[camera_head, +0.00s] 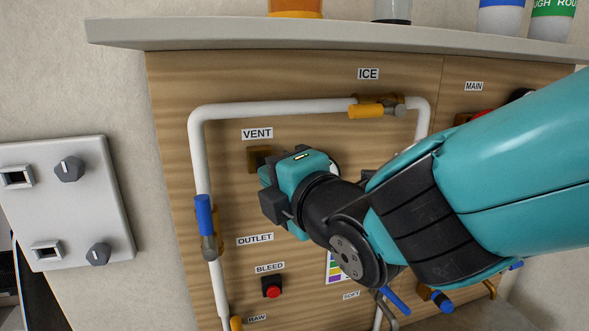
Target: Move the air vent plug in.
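The wooden panel carries a VENT label (257,134). Just below the label a brown, block-like fitting (257,158) shows at the panel, partly covered by my gripper (266,182). It seems to be where the air vent plug is, but the plug itself cannot be made out. My gripper's teal and dark body is in front of the panel, close below and to the right of the fitting. Its fingertips point at the panel and are hidden behind its own body. Whether they touch anything cannot be told.
White pipes (199,160) frame the area, with a blue-handled valve (204,220) at left and an orange-handled valve (369,110) at top right. A red BLEED button (273,290) is below. A shelf (300,36) juts out above. A switch plate (68,200) is at left.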

